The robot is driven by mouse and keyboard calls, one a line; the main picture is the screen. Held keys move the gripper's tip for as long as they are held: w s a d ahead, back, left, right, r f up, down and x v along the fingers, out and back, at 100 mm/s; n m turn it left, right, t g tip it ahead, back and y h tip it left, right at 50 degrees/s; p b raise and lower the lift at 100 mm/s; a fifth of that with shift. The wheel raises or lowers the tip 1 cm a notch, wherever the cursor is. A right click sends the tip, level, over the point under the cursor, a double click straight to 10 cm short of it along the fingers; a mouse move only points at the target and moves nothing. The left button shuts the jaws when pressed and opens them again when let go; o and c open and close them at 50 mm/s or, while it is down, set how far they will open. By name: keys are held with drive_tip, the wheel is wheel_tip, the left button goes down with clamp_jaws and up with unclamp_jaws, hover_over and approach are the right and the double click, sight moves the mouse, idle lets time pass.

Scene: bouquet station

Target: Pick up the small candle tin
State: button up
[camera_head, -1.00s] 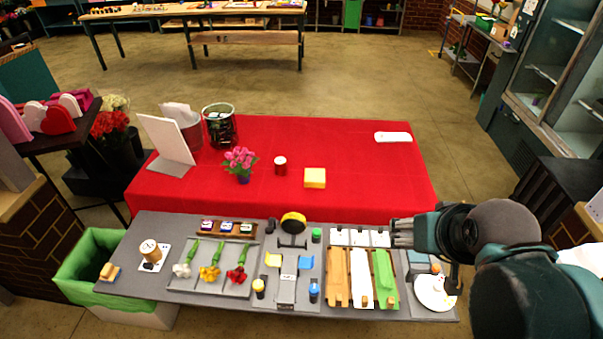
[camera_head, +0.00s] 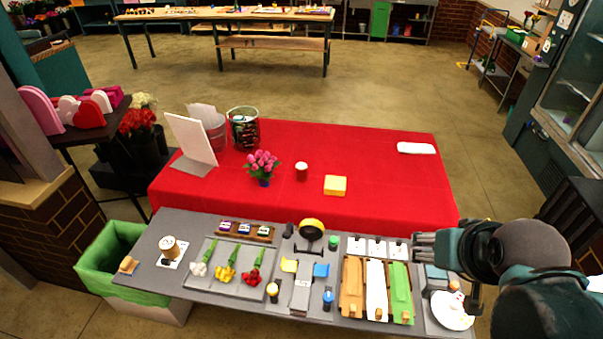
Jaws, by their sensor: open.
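A small red tin with a white top (camera_head: 301,172), which looks like the candle tin, stands upright on the red-covered table. It is between the potted pink flowers and a yellow block. My gripper (camera_head: 418,246) is at the right, over the right part of the grey work board, pointing left. It is open and empty, well to the right of the tin and nearer the camera, touching nothing that I can make out. Its fingers are small and dark in this view.
Pink flowers in a pot (camera_head: 263,166) stand left of the tin and a yellow block (camera_head: 335,186) right of it. A white sign (camera_head: 192,140) and a dark bucket (camera_head: 243,128) stand behind left. The red cloth (camera_head: 400,185) is clear towards the right.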

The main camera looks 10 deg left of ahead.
drive_tip(key=shift+r, duration=0.1)
drive_tip(key=w+a+r+m+g+p, duration=0.1)
drive_tip(key=w+a+r+m, duration=0.15)
drive_tip(key=w, duration=0.45)
drive_tip(key=w+a+r+m+g+p, duration=0.1)
drive_tip(key=w+a+r+m, duration=0.2)
drive_tip(key=w, duration=0.4)
drive_tip(key=m+g+p, duration=0.4)
drive_tip(key=m+g, duration=0.1)
drive_tip(key=m, duration=0.6)
hover_over(301, 166)
drive_tip(key=f, duration=1.9)
drive_tip(key=shift+s+d+f, duration=0.2)
drive_tip(key=shift+d+f, duration=0.1)
drive_tip(key=shift+d, duration=0.1)
drive_tip(key=shift+w+a+f, duration=0.15)
drive_tip(key=shift+a+f, duration=0.2)
drive_tip(key=shift+f, duration=0.2)
drive_tip(key=shift+f, duration=1.25)
